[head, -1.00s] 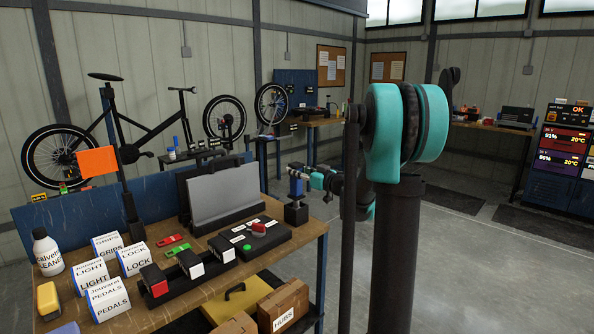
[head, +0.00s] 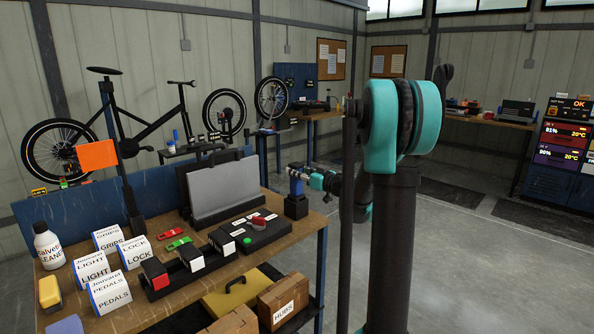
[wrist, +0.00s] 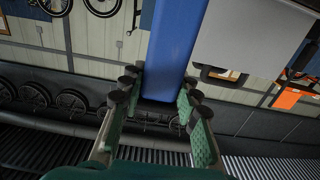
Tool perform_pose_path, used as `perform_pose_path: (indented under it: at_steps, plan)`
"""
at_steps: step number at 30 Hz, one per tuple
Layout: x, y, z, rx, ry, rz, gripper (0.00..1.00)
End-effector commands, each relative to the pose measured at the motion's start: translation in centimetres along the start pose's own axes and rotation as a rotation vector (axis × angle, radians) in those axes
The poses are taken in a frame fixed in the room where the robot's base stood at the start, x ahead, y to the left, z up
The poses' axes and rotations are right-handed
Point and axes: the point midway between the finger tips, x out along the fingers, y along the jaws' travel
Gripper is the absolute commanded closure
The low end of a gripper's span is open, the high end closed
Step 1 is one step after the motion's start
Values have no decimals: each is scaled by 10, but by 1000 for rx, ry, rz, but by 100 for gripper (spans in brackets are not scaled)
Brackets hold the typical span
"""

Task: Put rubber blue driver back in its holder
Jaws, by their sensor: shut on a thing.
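My gripper (wrist: 155,100) is shut on the blue driver (wrist: 178,45), with its fingers on both sides of the blue body. In the head view the driver (head: 296,187) stands about upright over a small black block that looks like its holder (head: 296,207), at the back right corner of the workbench. The driver's lower end meets or overlaps the holder's top in the picture. I cannot tell how deep it sits. The holder is not clearly seen in the wrist view.
A grey panel in a black stand (head: 224,189) and a control box with a red knob (head: 257,231) stand left of the holder on the workbench (head: 205,281). Small white boxes and a bottle fill the left end. Open floor lies to the right.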

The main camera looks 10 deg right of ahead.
Motion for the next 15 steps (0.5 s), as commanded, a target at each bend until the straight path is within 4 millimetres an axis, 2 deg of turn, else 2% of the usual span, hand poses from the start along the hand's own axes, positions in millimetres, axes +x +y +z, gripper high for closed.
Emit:
perform_pose_path:
  at_steps: [9, 10, 15]
  plan:
    - [0, 0, 1, 0, 1, 0, 100]
    - [0, 0, 1, 0, 1, 0, 67]
    - [0, 0, 1, 0, 1, 0, 46]
